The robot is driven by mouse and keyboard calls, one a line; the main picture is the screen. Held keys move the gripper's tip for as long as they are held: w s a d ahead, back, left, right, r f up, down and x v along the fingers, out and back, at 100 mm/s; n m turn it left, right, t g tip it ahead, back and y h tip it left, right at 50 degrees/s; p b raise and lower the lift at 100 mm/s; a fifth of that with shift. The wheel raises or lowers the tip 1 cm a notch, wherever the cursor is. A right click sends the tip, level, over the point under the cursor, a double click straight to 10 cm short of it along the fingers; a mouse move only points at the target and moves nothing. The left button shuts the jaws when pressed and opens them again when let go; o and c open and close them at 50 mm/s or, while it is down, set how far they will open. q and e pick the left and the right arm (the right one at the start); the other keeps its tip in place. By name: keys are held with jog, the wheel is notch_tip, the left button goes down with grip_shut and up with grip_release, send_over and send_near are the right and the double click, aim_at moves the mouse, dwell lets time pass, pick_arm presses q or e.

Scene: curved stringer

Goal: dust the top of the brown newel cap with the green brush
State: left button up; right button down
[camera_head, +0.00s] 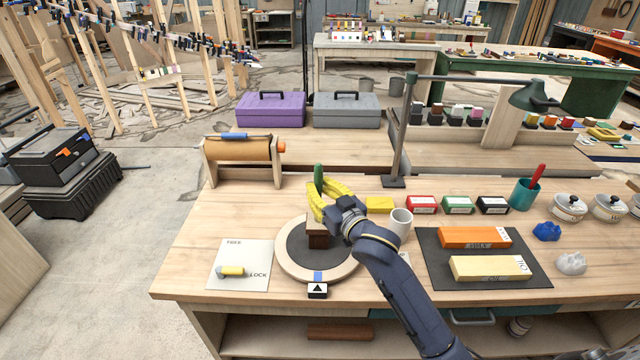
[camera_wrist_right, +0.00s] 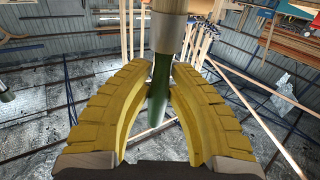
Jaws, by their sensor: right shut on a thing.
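My right gripper (camera_head: 320,203) has yellow fingers and is shut on the green brush (camera_head: 318,178). The brush handle stands up above the fingers in the head view. In the right wrist view the green handle (camera_wrist_right: 158,92) runs between the yellow fingers (camera_wrist_right: 160,90), with a pale metal collar at the top. The brown newel cap (camera_head: 318,238) stands on the round turntable (camera_head: 290,270), directly below the gripper. The fingers hide the brush's lower end and part of the cap, so I cannot tell if the bristles touch it. My left gripper is not in view.
A white card (camera_head: 243,255) with a yellow piece lies left of the turntable. A white cup (camera_head: 400,223) stands close right of my right arm. A dark mat (camera_head: 440,265) with orange and tan blocks lies further right. A lamp (camera_head: 393,180) stands behind.

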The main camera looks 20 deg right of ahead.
jog(key=s+a, duration=0.1)
jog(key=s, duration=0.3)
jog(key=w, duration=0.5)
jog(key=w+d, duration=0.1)
jog(key=w, duration=0.1)
jog(key=shift+w+d+r, duration=0.1)
jog(key=shift+w+r, duration=0.2)
jog(key=shift+w, duration=0.05)
notch_tip(320, 180, up, 7)
jog(key=shift+r, duration=0.2)
dwell(0.4)
jog(key=shift+s, duration=0.1)
dwell(0.4)
